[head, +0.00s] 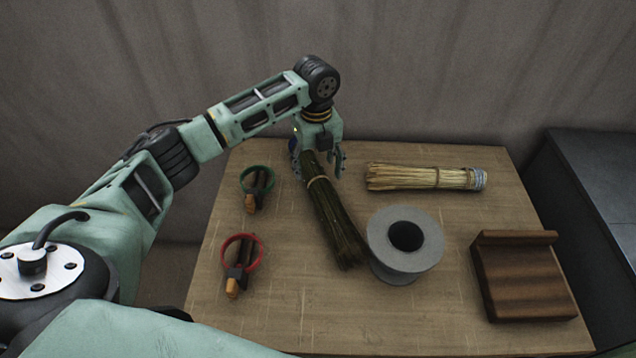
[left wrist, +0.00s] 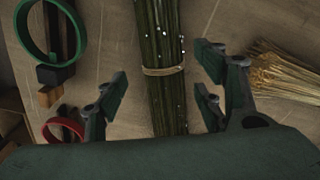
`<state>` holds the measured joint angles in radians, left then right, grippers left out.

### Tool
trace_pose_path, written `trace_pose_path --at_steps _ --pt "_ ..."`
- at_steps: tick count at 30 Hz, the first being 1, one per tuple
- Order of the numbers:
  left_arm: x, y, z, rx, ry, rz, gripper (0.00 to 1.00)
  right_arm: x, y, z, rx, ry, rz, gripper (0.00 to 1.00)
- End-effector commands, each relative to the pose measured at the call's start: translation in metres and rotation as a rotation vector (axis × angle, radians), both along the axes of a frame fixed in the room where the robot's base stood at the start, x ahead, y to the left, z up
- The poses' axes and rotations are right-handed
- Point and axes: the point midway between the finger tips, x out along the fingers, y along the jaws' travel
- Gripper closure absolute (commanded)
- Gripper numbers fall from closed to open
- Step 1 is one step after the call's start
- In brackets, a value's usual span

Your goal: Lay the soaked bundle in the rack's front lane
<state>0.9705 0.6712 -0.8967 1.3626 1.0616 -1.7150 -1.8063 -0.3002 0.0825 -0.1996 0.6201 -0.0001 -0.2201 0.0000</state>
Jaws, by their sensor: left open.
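The soaked bundle (head: 335,218) is a dark green sheaf with a pale tie, lying on the table from back left toward the front right. It also shows in the left wrist view (left wrist: 168,100), with small bright specks on its stalks. My left gripper (head: 320,170) is over the bundle's back end, pointing down. In the left wrist view its open fingers (left wrist: 162,88) stand on either side of the bundle near the tie, with gaps between. A brown wooden piece with a raised back edge (head: 525,282), possibly the rack, is at the front right; I cannot make out its lanes.
A grey round spool-like thing with a dark hole (head: 427,255) stands close to the bundle's front end. A dry straw bundle (head: 400,177) lies at the back right. Green-ringed (head: 257,180) and red-ringed (head: 240,252) tools lie left. A dark cabinet (head: 600,180) flanks the table (head: 290,310).

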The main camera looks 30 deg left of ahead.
Motion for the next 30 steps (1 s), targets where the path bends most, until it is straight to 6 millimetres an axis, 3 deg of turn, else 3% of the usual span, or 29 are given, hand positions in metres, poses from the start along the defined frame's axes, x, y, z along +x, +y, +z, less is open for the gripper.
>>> trace_pose_path --at_steps 8,17,30 --pt "0.002 -0.003 -0.039 0.001 0.002 0.001 0.37 0.0 0.0 0.005 0.0 0.0 0.0 0.16" --pt "0.003 -0.003 -0.045 0.001 -0.001 0.001 0.37 0.0 0.0 0.005 0.0 0.0 0.0 0.16" --pt "0.003 -0.003 -0.044 0.001 -0.001 0.001 0.75 0.0 0.004 0.004 0.004 0.0 -0.002 0.16"
